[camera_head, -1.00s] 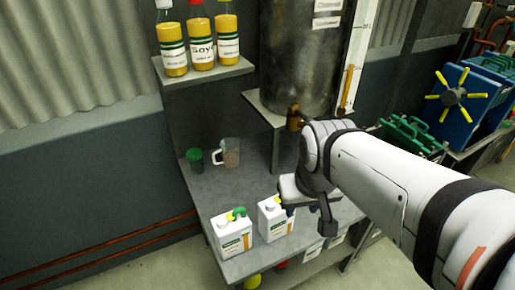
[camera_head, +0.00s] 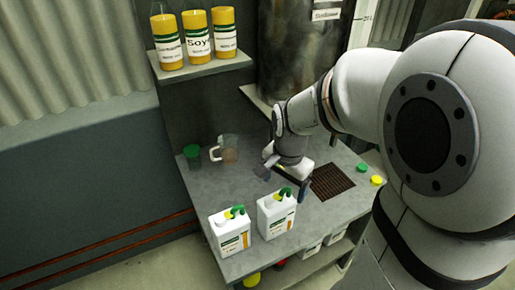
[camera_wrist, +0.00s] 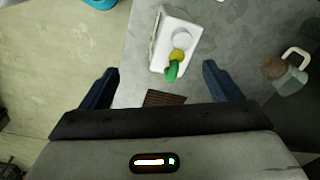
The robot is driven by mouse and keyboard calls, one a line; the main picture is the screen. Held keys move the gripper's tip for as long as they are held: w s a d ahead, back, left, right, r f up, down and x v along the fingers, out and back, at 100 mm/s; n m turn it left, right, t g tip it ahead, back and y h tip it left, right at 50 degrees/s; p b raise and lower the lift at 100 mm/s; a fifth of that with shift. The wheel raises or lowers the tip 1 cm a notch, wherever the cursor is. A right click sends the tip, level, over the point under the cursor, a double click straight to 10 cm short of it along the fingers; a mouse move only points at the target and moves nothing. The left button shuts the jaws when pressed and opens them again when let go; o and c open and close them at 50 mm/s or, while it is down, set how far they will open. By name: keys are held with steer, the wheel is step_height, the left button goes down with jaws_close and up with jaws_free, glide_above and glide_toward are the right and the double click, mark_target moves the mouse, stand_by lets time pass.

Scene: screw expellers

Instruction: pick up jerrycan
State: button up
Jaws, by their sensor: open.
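Two white jerrycans with green handles and yellow parts on top stand upright at the table's front edge. The left one (camera_head: 230,236) and the right one (camera_head: 277,218) are a small gap apart. My gripper (camera_head: 287,182) is open and empty, just behind and above the right jerrycan. In the wrist view, one jerrycan (camera_wrist: 172,48) lies ahead of my open gripper (camera_wrist: 160,85), roughly in line with the gap between the dark blue fingers. Whether any finger touches it cannot be told.
The grey table (camera_head: 225,190) holds a clear jug (camera_head: 229,149), a green-lidded container (camera_head: 192,157), a dark grate (camera_head: 332,181), and green (camera_head: 362,168) and yellow (camera_head: 376,181) caps. A shelf (camera_head: 205,66) with three yellow bottles and a metal tank (camera_head: 300,55) stand behind.

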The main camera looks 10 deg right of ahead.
mark_target(277, 200)
steer(key=shift+o, duration=0.3)
steer(key=w+f+m, duration=0.1)
steer(key=f, duration=0.1)
steer(key=w+f+m, duration=0.2)
steer(key=f+m, duration=0.1)
steer(key=shift+w+f+g, duration=0.3)
steer(key=shift+g, duration=0.1)
steer(key=f, duration=0.7)
steer(key=shift+w+a+f, duration=0.1)
steer(key=shift+w+f, duration=0.15)
steer(key=shift+w, duration=0.05)
steer(key=shift+w, duration=0.1)
jaws_close()
